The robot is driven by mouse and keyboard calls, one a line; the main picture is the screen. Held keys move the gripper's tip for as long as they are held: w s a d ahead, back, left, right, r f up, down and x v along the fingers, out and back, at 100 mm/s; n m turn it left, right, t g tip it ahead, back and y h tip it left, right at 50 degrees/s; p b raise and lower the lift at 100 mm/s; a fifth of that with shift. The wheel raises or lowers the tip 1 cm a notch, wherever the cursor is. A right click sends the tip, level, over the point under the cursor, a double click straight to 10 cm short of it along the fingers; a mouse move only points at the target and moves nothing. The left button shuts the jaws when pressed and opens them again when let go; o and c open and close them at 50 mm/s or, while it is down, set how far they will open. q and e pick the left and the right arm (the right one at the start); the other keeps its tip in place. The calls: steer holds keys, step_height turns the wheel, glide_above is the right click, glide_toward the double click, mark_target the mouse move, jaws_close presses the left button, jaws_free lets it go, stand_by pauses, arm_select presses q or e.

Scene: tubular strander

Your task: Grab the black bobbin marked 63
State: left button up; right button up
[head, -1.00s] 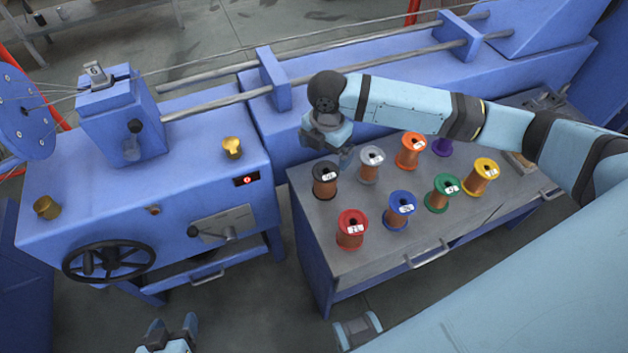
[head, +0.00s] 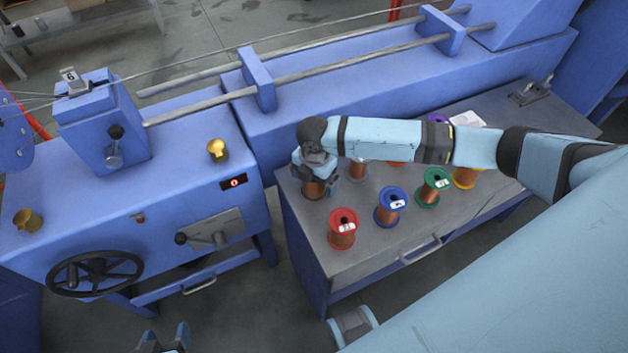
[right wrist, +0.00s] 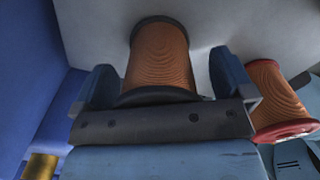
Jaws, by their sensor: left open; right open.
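The black bobbin (head: 313,189), wound with copper wire, stands at the back left corner of the grey bench top. My right gripper (head: 316,178) is over it from above and hides its top flange and label in the head view. In the right wrist view the black bobbin (right wrist: 160,60) sits between the two open fingers of my right gripper (right wrist: 168,85), with a small gap visible on each side. My left gripper (head: 165,340) is open and empty at the bottom edge of the head view, far from the bench.
A red bobbin (head: 342,230) stands just in front and also shows in the right wrist view (right wrist: 275,100). Blue (head: 390,206) and green (head: 434,187) bobbins stand to the right. Others are partly hidden behind my right arm. The blue strander (head: 130,200) stands left of the bench (head: 340,275).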

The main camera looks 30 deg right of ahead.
steer(key=shift+c, duration=0.2)
steer(key=c, duration=1.5)
steer(key=shift+r, duration=0.1)
steer(key=shift+r, duration=0.1)
